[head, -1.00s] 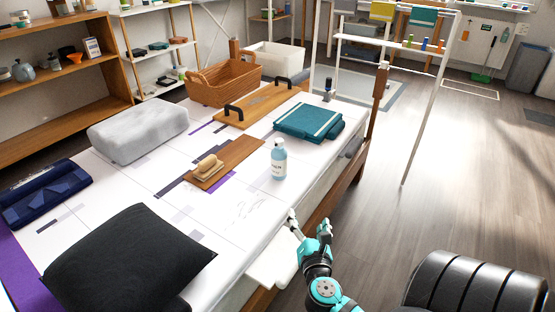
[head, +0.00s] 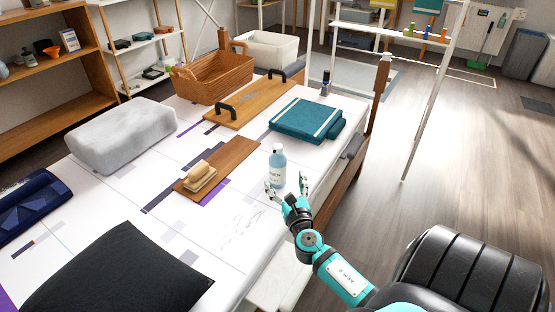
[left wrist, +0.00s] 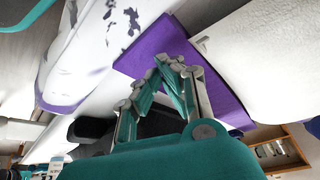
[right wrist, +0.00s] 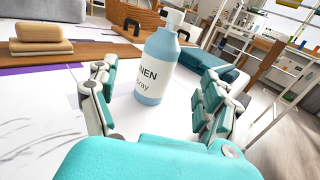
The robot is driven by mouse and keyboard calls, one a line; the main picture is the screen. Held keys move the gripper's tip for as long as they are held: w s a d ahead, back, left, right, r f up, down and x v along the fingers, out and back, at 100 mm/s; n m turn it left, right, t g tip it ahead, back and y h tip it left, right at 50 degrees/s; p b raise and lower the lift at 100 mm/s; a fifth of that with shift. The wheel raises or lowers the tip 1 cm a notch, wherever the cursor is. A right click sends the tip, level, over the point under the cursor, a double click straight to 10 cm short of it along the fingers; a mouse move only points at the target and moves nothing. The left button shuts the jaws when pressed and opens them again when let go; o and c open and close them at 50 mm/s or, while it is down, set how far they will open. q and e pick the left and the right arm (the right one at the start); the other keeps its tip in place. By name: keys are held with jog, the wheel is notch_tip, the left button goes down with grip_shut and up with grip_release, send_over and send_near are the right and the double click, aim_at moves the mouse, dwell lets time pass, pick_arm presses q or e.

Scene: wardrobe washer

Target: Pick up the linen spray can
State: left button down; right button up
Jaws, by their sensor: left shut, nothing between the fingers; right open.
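The linen spray can (head: 277,168) is a light blue bottle with a white cap and white label. It stands upright on the white-covered table near its right edge. In the right wrist view the can (right wrist: 154,75) stands just beyond the fingertips, its label partly readable. My right gripper (head: 287,188) is open at the near side of the can, and its fingers (right wrist: 160,88) show to the left and right of it. My left gripper (left wrist: 165,80) is shut and empty; it shows only in the left wrist view, near purple and white cloth.
A wooden board (head: 232,158) with a brush (head: 200,177) lies left of the can. Folded teal cloth (head: 305,120) lies behind it. A wicker basket (head: 214,78), grey pillow (head: 122,136) and black cushion (head: 120,275) are also on the table.

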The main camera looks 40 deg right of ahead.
aim_at(280, 167)
pick_arm(q)
jog(key=shift+w+d+r+t, duration=0.2)
jog(key=shift+w+t, duration=0.1)
jog(key=shift+w, duration=0.25)
jog(key=shift+w+d+r+t, duration=0.15)
jog(key=shift+w+t, duration=0.15)
jog(key=shift+w, duration=0.25)
pick_arm(e)
jog(key=x, duration=0.5)
pick_arm(q)
jog(key=w, duration=0.1)
jog(key=w+r+t, duration=0.1)
jog(key=w+d+b, duration=0.1)
jog(key=shift+r+t+h, duration=0.15)
jog(key=shift+t+h, duration=0.15)
jog(key=shift+t, duration=0.1)
pick_arm(e)
jog(key=x, duration=0.4)
jog(key=shift+w+d+r, duration=0.1)
jog(key=shift+w+d, duration=0.1)
jog(key=shift+w, duration=0.1)
jog(key=c, duration=1.5)
jog(key=shift+c, duration=0.4)
jog(key=shift+r, duration=0.1)
